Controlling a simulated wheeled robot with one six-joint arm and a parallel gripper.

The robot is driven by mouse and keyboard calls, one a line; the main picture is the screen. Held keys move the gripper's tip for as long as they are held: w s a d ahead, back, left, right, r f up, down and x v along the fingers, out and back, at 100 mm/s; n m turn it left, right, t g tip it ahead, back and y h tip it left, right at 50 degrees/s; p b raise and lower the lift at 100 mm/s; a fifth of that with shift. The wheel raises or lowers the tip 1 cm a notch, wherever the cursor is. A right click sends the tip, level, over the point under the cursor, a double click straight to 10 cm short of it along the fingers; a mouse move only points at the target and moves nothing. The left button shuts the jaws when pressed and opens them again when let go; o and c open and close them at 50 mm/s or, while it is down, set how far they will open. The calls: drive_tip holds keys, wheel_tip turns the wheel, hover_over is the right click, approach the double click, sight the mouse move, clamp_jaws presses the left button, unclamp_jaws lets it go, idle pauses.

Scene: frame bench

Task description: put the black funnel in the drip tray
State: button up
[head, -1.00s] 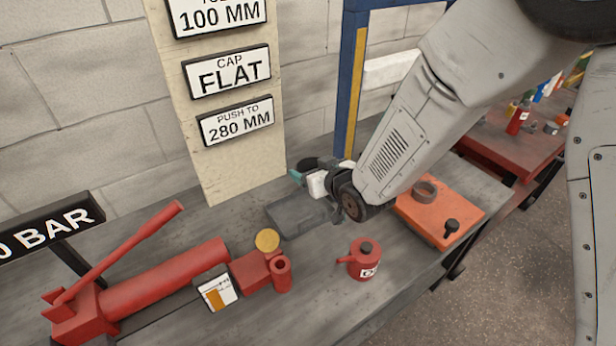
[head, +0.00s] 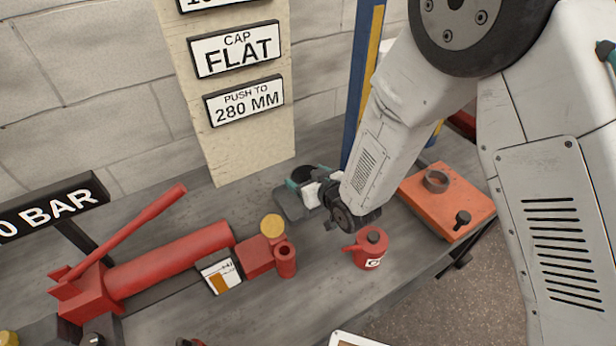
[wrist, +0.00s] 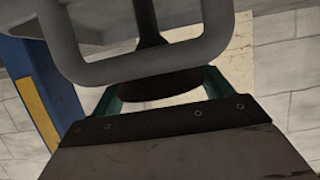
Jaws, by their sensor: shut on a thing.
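The black funnel (head: 304,175) is held by my gripper (head: 305,183), whose teal fingers are shut on it. In the wrist view, the funnel (wrist: 160,85) sits between the teal fingers, its dark stem pointing toward the top of the picture. The dark grey drip tray (head: 284,207) lies on the bench by the wall board, beneath or just in front of the funnel. My wrist hides the tray's right part. I cannot tell whether the funnel touches the tray. A grey rounded bar (wrist: 140,72) crosses before the funnel in the wrist view, perhaps the tray's edge.
A red hand pump (head: 170,262) lies along the bench at left. A red oil can (head: 371,250) stands close below my wrist. An orange block (head: 437,207) with a ring and a black knob is at right. A blue post (head: 364,80) rises behind.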

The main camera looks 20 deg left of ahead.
drive_tip(key=shift+f, duration=0.1)
drive_tip(key=o, duration=1)
drive_tip(key=shift+c, duration=0.2)
drive_tip(key=shift+r, duration=0.2)
drive_tip(key=v, duration=0.7)
drive_tip(key=w+d+r+m+h, duration=0.1)
drive_tip(key=w+d+r+h, duration=0.1)
drive_tip(key=d+r, duration=0.35)
drive_tip(key=w+d+r+m+h, duration=0.2)
drive_tip(key=w+d+r+h, duration=0.15)
drive_tip(key=d, duration=0.35)
drive_tip(key=s+d+r+m+g+h, duration=0.1)
drive_tip(key=s+d+r, duration=0.1)
drive_tip(key=d+r, duration=0.3)
drive_tip(key=s+d+r+m+g+h, duration=0.1)
drive_tip(key=s+d+r, duration=0.15)
drive_tip(key=d, duration=0.55)
drive_tip(key=s+d+r+m+g+h, duration=0.1)
drive_tip(key=s+d+r, duration=0.2)
drive_tip(key=s, duration=0.4)
drive_tip(key=s+d+r+m+g, duration=0.2)
drive_tip(key=s+d+r, duration=0.1)
drive_tip(key=s+d, duration=0.3)
drive_tip(key=s+d+r+m+g+h, duration=0.1)
drive_tip(key=s+d, duration=0.4)
drive_tip(key=s, duration=0.5)
wheel_tip(320, 180, up, 2)
drive_tip(key=shift+d+r+m+g+h, duration=0.15)
drive_tip(key=shift+d+m+g+h, duration=0.15)
drive_tip(key=shift+m+g, duration=0.3)
